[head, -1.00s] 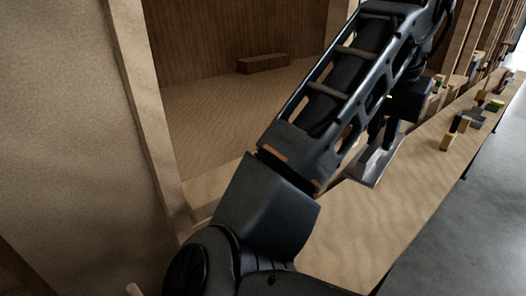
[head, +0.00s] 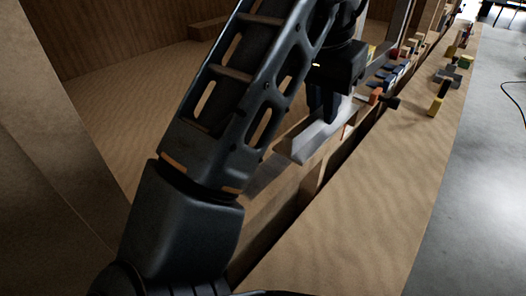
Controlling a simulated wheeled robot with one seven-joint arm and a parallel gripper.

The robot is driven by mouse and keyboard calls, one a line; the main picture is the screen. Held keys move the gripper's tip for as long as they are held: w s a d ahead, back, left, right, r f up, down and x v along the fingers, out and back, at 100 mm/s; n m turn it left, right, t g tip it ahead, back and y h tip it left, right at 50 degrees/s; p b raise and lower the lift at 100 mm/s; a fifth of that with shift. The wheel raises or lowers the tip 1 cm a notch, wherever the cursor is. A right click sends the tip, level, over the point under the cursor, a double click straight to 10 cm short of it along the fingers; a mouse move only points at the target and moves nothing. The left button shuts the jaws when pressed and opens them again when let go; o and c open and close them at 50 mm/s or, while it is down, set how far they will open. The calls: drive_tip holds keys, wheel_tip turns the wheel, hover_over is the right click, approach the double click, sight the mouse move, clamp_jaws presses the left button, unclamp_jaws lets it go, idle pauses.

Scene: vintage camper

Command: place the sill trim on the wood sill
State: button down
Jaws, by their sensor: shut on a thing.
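My gripper (head: 326,108) points down and is shut on a pale grey, flat, elongated piece, which I take to be the sill trim (head: 312,143). The trim is tilted in the picture and hangs above the inner side of the long wooden ledge. That ledge, which looks like the wood sill (head: 365,185), runs from the lower middle to the upper right. The trim seems apart from it, though contact cannot be told for sure. My arm hides part of the trim's surroundings and the ledge's near end.
Several small coloured blocks (head: 437,105) lie on the ledge's far part, with more beside it. A wooden block (head: 207,29) stands on the wooden surface behind my arm. A wooden wall (head: 45,150) is at left. The ledge's near and middle parts are clear; grey floor (head: 490,180) lies right.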

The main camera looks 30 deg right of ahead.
drive_tip(key=w+a+f, duration=0.1)
drive_tip(key=a, duration=0.1)
drive_tip(key=w+a+f, duration=0.1)
drive_tip(key=a+f, duration=0.1)
drive_tip(key=a, duration=0.1)
drive_tip(key=w+a+f, duration=0.1)
drive_tip(key=a+f, duration=0.1)
drive_tip(key=shift+w+a, duration=0.3)
drive_tip(key=shift+w, duration=0.05)
drive_tip(key=shift+a+f, duration=0.1)
drive_tip(key=shift+f, duration=0.15)
drive_tip(key=shift+f+p, duration=0.35)
drive_tip(key=shift+f, duration=1.55)
drive_tip(key=shift+f, duration=0.1)
drive_tip(key=c, duration=1.1)
unclamp_jaws()
drive_tip(key=v, duration=0.7)
drive_tip(key=shift+r, duration=0.35)
